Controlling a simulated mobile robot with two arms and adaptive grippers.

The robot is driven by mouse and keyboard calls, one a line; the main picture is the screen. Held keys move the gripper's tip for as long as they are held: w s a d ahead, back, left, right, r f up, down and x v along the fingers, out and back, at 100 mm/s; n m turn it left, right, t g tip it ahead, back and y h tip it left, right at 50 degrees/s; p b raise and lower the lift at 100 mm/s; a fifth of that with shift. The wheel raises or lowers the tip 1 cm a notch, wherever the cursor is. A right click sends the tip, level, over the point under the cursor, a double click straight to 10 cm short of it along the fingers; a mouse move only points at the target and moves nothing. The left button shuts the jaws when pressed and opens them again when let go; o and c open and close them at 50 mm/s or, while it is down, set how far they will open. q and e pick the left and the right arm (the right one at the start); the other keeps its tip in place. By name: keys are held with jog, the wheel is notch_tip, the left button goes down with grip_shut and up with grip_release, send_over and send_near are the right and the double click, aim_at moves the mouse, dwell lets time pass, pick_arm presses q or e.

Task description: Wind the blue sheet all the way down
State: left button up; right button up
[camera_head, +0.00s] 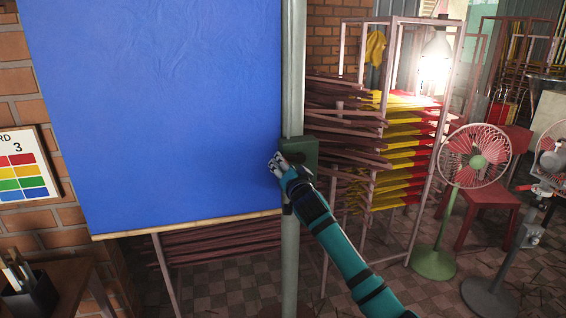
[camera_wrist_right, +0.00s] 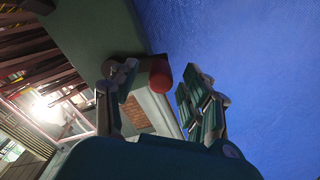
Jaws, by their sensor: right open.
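The blue sheet (camera_head: 160,110) hangs from above the top of the head view. A wooden bar (camera_head: 185,226) runs along its lower edge, above the floor. A grey pole (camera_head: 292,70) stands at its right edge and carries a green box (camera_head: 302,150). My right gripper (camera_head: 276,165) is at the left side of this box. In the right wrist view, a red knob (camera_wrist_right: 159,74) shows between the fingers of my open right gripper (camera_wrist_right: 160,88). I cannot tell whether the fingers touch it. The sheet (camera_wrist_right: 240,70) is close beside the right-hand finger. My left gripper is not in view.
Racks of dark and red-yellow sticks (camera_head: 405,150) stand right of the pole. A pink fan (camera_head: 474,157) on a green stand is further right, near a red stool (camera_head: 490,200). A table with a dark pen cup (camera_head: 32,297) is at the lower left.

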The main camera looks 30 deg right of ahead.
jog(key=shift+x, duration=0.85)
grip_shut()
